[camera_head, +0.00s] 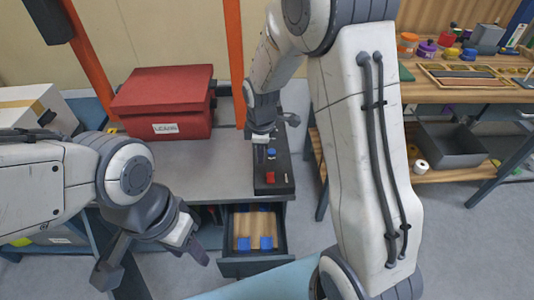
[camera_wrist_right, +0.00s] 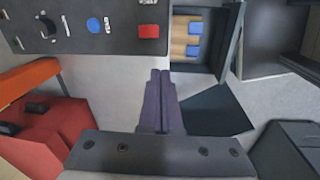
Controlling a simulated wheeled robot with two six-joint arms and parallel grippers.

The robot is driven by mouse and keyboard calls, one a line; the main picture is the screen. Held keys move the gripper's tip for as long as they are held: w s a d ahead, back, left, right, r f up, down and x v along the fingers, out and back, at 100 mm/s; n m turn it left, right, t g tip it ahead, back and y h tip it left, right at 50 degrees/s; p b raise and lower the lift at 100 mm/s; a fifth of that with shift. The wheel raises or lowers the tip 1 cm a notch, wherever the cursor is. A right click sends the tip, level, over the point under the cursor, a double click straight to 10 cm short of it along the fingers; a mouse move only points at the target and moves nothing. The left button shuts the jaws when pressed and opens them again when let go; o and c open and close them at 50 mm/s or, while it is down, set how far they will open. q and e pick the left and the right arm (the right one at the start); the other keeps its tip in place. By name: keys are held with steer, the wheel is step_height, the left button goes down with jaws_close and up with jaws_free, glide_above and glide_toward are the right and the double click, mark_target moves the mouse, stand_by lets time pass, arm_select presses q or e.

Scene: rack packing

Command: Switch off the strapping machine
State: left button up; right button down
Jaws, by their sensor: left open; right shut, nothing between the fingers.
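A black control panel (camera_head: 274,183) lies on the grey bench near its right end. It carries a red switch (camera_head: 270,177) and a blue round button (camera_head: 271,153). In the right wrist view the panel (camera_wrist_right: 70,42) is at the upper left, with the red switch (camera_wrist_right: 149,31) near its end and the blue button (camera_wrist_right: 94,25) beside it. My right gripper (camera_head: 260,160) is over the panel's left side; its shut, empty fingers (camera_wrist_right: 161,75) appear below the red switch in the wrist view. Whether they touch the panel is unclear. My left gripper (camera_head: 152,268) is open and empty, in front of the bench.
A red lidded box (camera_head: 165,95) stands on the bench left of the panel. An open drawer (camera_head: 258,262) with blue pieces sits under the bench. A wooden workbench (camera_head: 450,92) with a grey bin (camera_head: 455,150) beneath is at the right. My right arm hides part of the middle.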

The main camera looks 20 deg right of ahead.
mark_target(269, 175)
arm_select(q)
step_height(269, 175, up, 4)
steer(key=p, duration=0.2)
steer(key=shift+d+p, duration=0.1)
steer(key=shift+p, duration=0.2)
arm_select(e)
steer(key=shift+n, duration=0.5)
steer(key=w+d, duration=0.1)
steer(key=w+d+r, duration=0.1)
steer(key=d, duration=0.1)
steer(key=shift+w+d+r, duration=0.15)
steer(key=shift+w+d, duration=0.05)
steer(key=shift+d, duration=0.1)
arm_select(q)
steer(key=shift+f, duration=0.15)
arm_select(e)
steer(key=f, duration=0.4)
steer(key=w+f, duration=0.1)
steer(key=f, duration=0.9)
steer(key=shift+w+d, duration=0.2)
steer(key=shift+w, duration=0.1)
